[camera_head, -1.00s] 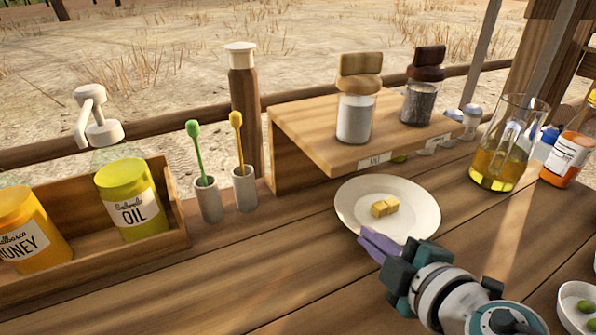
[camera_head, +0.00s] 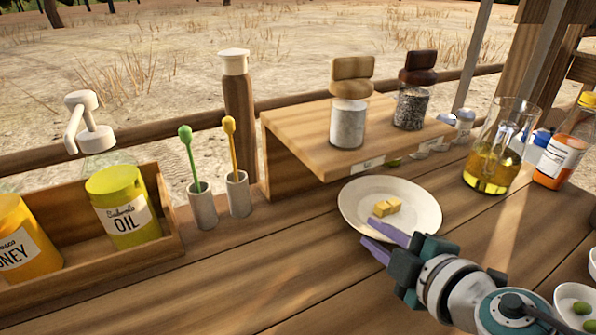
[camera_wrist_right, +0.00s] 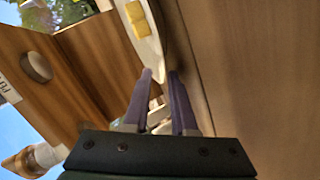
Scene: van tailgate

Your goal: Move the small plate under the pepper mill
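A small white plate (camera_head: 425,213) with yellow cubes (camera_head: 386,207) on it lies on the wooden counter in front of a raised shelf. Its rim also shows in the wrist view (camera_wrist_right: 153,46). My right gripper (camera_head: 370,233) is at the plate's near left edge, its purple fingers apart. In the wrist view the fingertips (camera_wrist_right: 161,75) lie on either side of the plate's edge; I cannot tell whether they touch it. A dark-capped glass mill of peppercorns (camera_head: 412,106) stands on the shelf, behind and above the plate. My left gripper is out of view.
The raised wooden shelf (camera_head: 300,132) also holds a wooden-capped jar (camera_head: 349,123). A tall brown bottle-shaped object (camera_head: 238,115) stands left of it. An oil flask (camera_head: 492,160) stands at right. A bowl (camera_head: 568,300) is at lower right. The front left counter is clear.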

